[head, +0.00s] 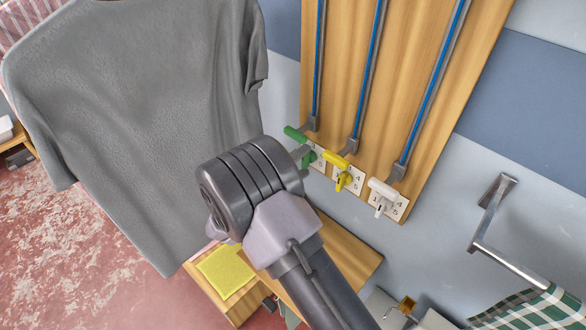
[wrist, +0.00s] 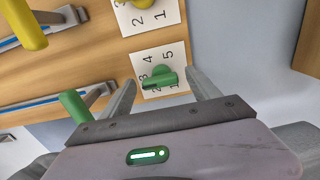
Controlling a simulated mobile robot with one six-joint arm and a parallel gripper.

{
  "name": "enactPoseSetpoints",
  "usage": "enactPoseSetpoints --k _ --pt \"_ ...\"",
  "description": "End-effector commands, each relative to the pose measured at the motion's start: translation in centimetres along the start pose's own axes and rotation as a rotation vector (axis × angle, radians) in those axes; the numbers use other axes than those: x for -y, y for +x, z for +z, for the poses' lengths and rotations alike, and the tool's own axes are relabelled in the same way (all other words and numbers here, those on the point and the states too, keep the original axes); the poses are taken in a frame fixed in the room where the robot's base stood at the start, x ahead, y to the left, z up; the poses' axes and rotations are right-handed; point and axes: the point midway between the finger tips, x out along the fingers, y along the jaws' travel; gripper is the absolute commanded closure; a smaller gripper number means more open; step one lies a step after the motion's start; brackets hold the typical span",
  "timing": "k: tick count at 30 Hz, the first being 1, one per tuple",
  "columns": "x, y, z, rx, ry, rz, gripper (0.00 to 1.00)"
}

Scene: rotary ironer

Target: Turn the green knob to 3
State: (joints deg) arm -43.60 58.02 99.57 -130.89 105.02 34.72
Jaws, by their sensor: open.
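The green knob (wrist: 161,76) sits on a white dial plate with the numbers 1 to 5. Its bar lies across the lower part of the dial, with a dark end towards the 2 and 3 side; I cannot tell exactly which number it marks. My gripper (wrist: 162,83) is open, with one finger on each side of the knob; I cannot tell whether either touches it. In the head view the green knob (head: 309,158) is partly hidden by my gripper (head: 302,160).
A green lever handle (head: 295,133) sticks out beside the dial, close to my left finger in the wrist view. To the right on the wooden board are a yellow knob (head: 343,181) and a white knob (head: 382,205). A grey shirt (head: 145,110) hangs at left.

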Motion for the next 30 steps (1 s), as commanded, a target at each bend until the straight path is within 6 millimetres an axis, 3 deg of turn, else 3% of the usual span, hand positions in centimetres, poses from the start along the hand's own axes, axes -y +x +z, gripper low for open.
enactPoseSetpoints --k 4,12,18,22,30 --pt "-0.1 -2.6 -0.1 -0.005 -0.001 0.0 0.29" --pt "-0.1 -11.5 -0.1 -0.006 0.0 0.0 0.29" --pt "-0.1 -16.0 0.0 -0.003 -0.001 0.0 0.29" --pt "0.0 -17.1 0.0 -0.001 -0.001 0.0 0.29" --pt "0.0 -17.2 0.0 -0.001 -0.001 0.0 0.29"
